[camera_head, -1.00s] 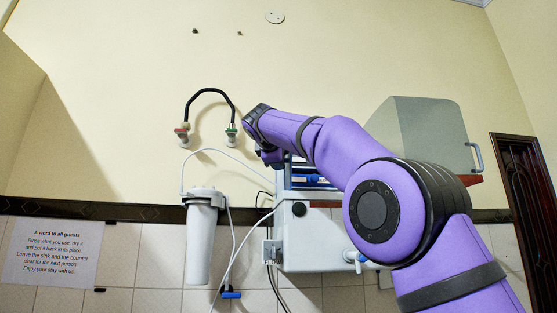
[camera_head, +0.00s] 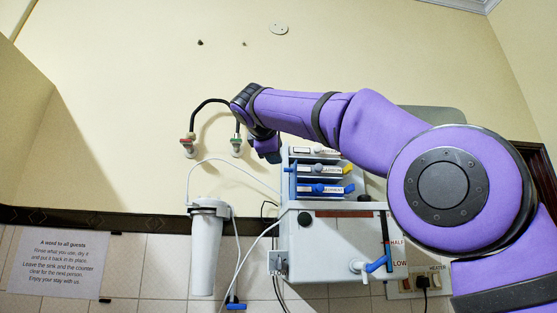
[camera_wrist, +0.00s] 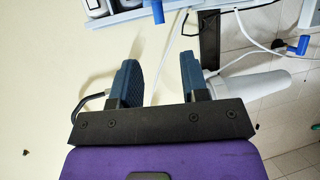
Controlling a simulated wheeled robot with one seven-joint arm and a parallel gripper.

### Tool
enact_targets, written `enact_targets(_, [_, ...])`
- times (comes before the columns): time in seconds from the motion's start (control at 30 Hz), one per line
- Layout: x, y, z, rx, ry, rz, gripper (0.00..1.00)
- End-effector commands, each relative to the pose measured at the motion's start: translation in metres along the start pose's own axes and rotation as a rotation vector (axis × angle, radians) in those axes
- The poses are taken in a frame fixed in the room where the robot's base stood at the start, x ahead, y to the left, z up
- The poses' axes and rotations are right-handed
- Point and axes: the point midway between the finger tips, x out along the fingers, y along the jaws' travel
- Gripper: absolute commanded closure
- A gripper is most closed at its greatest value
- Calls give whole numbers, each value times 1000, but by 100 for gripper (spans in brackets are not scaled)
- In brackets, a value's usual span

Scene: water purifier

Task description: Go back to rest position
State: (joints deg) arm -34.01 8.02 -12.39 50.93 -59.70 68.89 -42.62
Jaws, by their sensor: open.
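My gripper (camera_wrist: 160,82) shows in the wrist view with its two dark blue fingers apart and nothing between them. In the head view the end of my purple arm is in front of the wall, above and left of the water purifier, and the fingers are mostly hidden there. The white water purifier (camera_head: 325,245) hangs on the wall with blue-handled cartridges (camera_head: 325,190) on top and a blue tap (camera_head: 376,264) at its lower right. Part of the purifier also shows at the top of the wrist view (camera_wrist: 130,17).
A white filter cylinder (camera_head: 206,248) hangs left of the purifier, with white tubes beside it. A black curved hose (camera_head: 208,104) joins two wall valves (camera_head: 188,148) close behind my arm's end. A paper notice (camera_head: 59,262) is at lower left. The upper left wall is bare.

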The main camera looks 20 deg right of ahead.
Motion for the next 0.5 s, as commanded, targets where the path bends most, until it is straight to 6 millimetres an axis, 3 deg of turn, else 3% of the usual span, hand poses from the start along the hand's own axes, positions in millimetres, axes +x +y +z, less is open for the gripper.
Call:
enact_targets(0.17, [-10, 0, -1, -1, 1, 0, 59])
enact_targets(0.5, [-10, 0, 0, -1, 0, 0, 59])
